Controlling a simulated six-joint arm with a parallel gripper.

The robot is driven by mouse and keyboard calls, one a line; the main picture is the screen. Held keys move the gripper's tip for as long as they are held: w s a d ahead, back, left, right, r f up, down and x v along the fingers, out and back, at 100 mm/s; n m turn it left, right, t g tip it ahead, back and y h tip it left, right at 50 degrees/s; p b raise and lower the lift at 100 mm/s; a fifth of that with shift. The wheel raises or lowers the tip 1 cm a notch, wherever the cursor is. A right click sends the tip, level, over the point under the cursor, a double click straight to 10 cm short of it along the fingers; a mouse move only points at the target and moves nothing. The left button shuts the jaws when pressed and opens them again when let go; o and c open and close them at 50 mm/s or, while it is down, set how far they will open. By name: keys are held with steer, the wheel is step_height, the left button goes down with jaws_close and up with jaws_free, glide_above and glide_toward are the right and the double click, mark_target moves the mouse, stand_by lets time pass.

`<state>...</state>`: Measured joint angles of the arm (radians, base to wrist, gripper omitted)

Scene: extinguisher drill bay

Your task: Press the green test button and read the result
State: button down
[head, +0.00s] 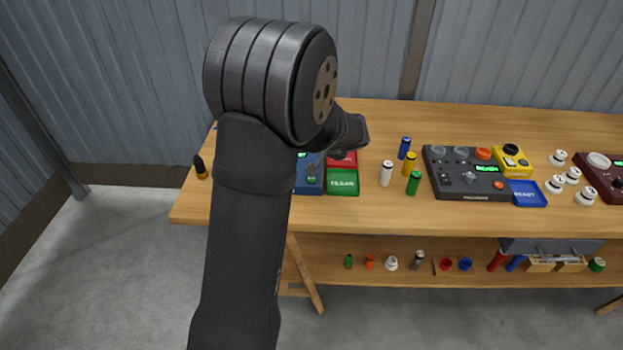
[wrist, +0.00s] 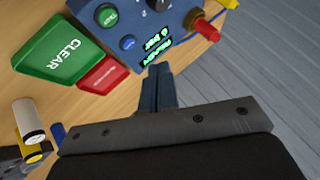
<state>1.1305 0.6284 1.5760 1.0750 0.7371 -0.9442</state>
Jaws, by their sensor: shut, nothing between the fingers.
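The blue tester box (wrist: 153,19) carries a round green button (wrist: 107,15) with white lettering, a blue button (wrist: 128,42) and a lit green display (wrist: 154,47). The display's first line looks like READY; its second line is hard to read. In the wrist view my gripper (wrist: 158,72) is shut and empty, its tips just beside the box's display edge and apart from the green button.
A green CLEAR tray (head: 342,188) and a red tray (head: 348,160) adjoin the box. White (head: 386,174), yellow (head: 409,164), blue (head: 404,148) and green (head: 413,183) cylinders stand to the right, before a dark console (head: 460,185). A red-capped part (wrist: 207,28) rises beside the box.

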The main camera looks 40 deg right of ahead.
mark_target(313, 181)
steer(key=shift+f, duration=4.2)
steer(key=shift+f, duration=0.1)
steer(key=shift+f, duration=0.35)
steer(key=shift+f, duration=0.45)
steer(key=shift+r, duration=0.9)
steer(key=shift+r, duration=2.5)
